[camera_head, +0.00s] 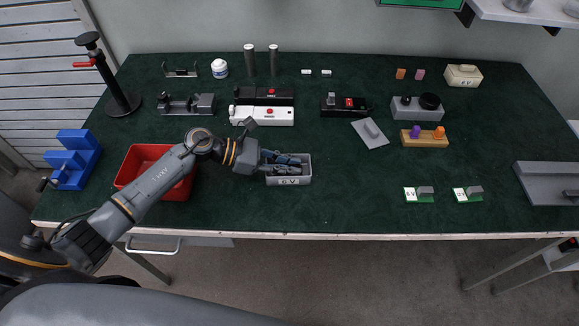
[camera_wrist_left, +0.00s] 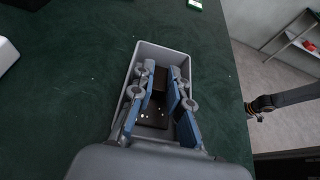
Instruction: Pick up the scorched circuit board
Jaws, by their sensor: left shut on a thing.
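The grey bin marked "6 V" (camera_head: 289,181) stands near the front middle of the table. My left gripper (camera_head: 284,164) reaches down into it. In the left wrist view its blue-padded fingers (camera_wrist_left: 161,98) are shut on a dark board inside the bin. This looks like the scorched circuit board (camera_wrist_left: 154,113), blackish brown with a few small light spots. The fingers hide part of it, and I cannot tell whether it is clear of the bin floor. My right gripper is in neither view.
A red bin (camera_head: 138,163) stands left of the grey bin, partly under my left arm. Black and white housings (camera_head: 262,116) lie behind. Two small green boards (camera_head: 419,195) lie to the right. The table front between them and the grey bin is clear.

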